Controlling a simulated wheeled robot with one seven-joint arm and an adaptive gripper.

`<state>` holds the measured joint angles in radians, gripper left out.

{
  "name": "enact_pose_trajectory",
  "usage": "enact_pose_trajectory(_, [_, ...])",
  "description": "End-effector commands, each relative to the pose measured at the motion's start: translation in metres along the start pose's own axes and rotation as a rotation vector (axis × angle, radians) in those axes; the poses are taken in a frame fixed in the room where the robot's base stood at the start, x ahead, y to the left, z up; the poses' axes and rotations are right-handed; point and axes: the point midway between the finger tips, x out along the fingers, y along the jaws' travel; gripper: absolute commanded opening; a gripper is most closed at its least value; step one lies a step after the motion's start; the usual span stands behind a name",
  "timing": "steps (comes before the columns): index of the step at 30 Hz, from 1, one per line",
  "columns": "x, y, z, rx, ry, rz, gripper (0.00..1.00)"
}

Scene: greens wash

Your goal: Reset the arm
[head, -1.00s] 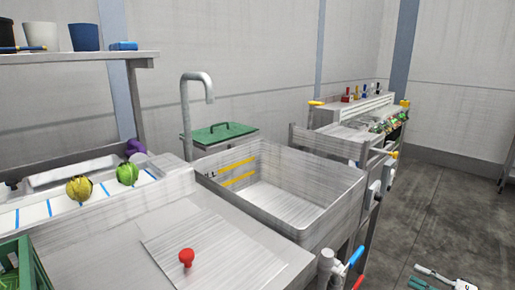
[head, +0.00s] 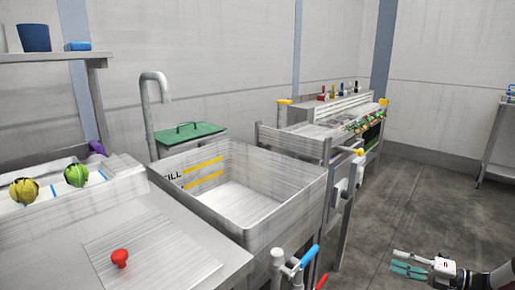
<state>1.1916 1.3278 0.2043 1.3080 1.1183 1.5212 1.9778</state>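My gripper (head: 408,265) is at the lower right of the head view, over the floor and to the right of the sink. Its teal-green fingers point left. They lie close to each other, and at this size I cannot tell whether they are open or shut. I see nothing held between them. Part of my dark arm shows behind it at the right edge.
The steel sink (head: 250,215) has a blue-handled tap (head: 309,255) and a red-handled one at its front. A red knob (head: 120,258) stands on the left counter (head: 190,250). Green and yellow vegetables lie far left. The floor (head: 400,210) right of the sink is clear.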

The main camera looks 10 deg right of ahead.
Motion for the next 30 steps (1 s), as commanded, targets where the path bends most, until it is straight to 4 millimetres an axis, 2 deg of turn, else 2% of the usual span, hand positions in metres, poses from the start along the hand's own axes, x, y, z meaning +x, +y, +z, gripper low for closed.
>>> enact_pose_trajectory(8, [0.041,0.05,-0.014,-0.216,0.183,-0.064,0.38])
enact_pose_trajectory(14, [0.085,0.109,-0.047,-0.493,0.415,-0.11,0.38])
enact_pose_trajectory(21, [0.125,0.177,-0.109,-0.863,0.722,-0.113,0.38])
enact_pose_trajectory(26, [0.14,0.215,-0.159,-1.107,0.924,-0.079,0.38])
enact_pose_trajectory(30, [0.144,0.243,-0.205,-1.318,1.099,-0.026,0.38])
